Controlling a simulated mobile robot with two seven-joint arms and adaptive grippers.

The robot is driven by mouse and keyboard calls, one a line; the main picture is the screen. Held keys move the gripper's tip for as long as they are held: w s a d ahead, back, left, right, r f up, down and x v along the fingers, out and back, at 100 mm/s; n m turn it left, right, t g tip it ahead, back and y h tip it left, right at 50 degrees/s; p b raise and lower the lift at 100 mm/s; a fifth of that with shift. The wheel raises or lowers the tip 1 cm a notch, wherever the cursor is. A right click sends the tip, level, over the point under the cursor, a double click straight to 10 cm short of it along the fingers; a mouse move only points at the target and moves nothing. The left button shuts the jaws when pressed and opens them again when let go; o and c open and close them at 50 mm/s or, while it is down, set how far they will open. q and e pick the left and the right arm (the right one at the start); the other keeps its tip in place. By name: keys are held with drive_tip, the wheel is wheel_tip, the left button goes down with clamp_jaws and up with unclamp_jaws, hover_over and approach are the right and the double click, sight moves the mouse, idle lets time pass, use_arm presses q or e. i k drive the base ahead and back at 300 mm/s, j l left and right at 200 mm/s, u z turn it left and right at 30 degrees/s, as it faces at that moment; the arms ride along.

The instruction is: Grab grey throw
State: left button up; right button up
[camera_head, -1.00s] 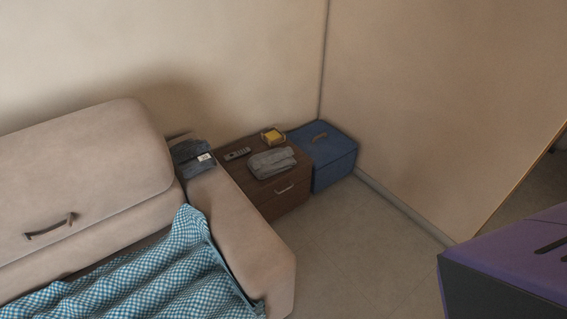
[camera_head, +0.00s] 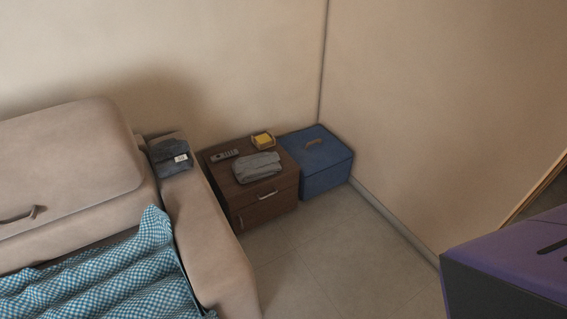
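A folded grey cloth (camera_head: 257,166), which looks like the grey throw, lies on top of the brown wooden nightstand (camera_head: 264,203) near the room's corner. It is fully visible and nothing covers it. Neither of my grippers shows in the head view, so nothing is seen touching the cloth.
A beige sofa (camera_head: 205,235) with a blue checked blanket (camera_head: 95,275) fills the left. Dark folded clothing (camera_head: 169,156) lies on its armrest. A remote (camera_head: 224,155) and a yellow item (camera_head: 262,140) share the nightstand. A blue box (camera_head: 322,165) stands beside it. Floor (camera_head: 325,255) in front is clear.

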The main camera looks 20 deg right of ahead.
sight(250, 168)
drive_tip(key=l+u, duration=0.2)
drive_tip(key=l, duration=0.85)
drive_tip(key=i+l+u, duration=0.1)
drive_tip(key=l, duration=0.45)
drive_tip(key=i+l+u, duration=0.1)
drive_tip(key=l, duration=0.45)
drive_tip(key=i+l+u, duration=0.1)
drive_tip(key=l, duration=0.2)
drive_tip(key=i+l, duration=0.25)
drive_tip(key=i+l+u, duration=0.15)
drive_tip(key=l, duration=0.3)
drive_tip(key=i+l+u, duration=0.15)
drive_tip(key=i+l, duration=0.5)
drive_tip(key=i+l+u, duration=0.1)
drive_tip(key=i+l, duration=0.5)
drive_tip(key=l, duration=0.25)
